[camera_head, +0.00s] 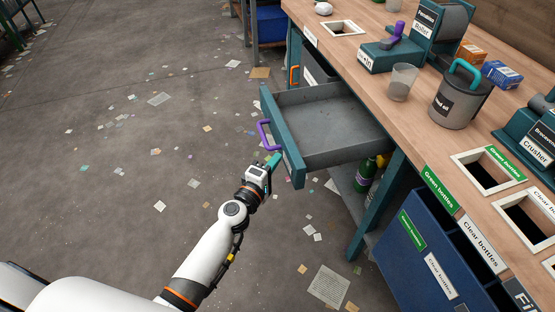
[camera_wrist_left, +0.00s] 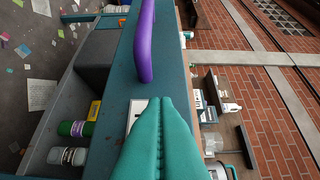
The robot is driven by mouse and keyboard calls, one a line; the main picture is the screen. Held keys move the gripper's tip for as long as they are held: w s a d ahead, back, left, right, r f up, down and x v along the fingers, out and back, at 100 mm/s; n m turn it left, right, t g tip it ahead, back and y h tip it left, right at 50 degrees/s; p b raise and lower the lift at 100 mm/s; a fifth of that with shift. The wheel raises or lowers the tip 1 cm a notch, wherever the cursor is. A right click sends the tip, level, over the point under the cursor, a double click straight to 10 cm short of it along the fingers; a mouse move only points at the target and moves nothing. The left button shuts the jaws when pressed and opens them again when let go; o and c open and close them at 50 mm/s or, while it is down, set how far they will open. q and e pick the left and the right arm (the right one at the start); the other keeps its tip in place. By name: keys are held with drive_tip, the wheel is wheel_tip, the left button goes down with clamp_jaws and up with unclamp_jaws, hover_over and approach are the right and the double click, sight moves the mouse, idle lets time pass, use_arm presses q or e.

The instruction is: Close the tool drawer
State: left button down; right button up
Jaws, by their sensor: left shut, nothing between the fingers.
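The tool drawer (camera_head: 320,125) is pulled out from under the wooden workbench. It is a grey tray, and its inside looks empty. Its teal front (camera_head: 283,138) carries a purple handle (camera_head: 266,135). In the left wrist view the purple handle (camera_wrist_left: 145,40) stands near the top middle, on the teal drawer front (camera_wrist_left: 120,75). My left gripper (camera_head: 273,161) is shut and empty. Its teal fingers (camera_wrist_left: 160,125) are at the drawer front, close beside the handle and not around it. I cannot tell whether they touch the front. My right gripper is not in view.
The workbench (camera_head: 420,125) holds a grey can (camera_head: 458,103), a cup (camera_head: 400,82) and teal machines. A blue bottle bin (camera_head: 415,250) stands below at the right. Bottles (camera_head: 365,175) stand on a shelf under the drawer. The floor at left is open, with scattered paper scraps.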

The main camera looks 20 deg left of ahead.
use_arm(q)
drive_tip(key=shift+w+d, duration=0.25)
drive_tip(key=shift+d, duration=0.2)
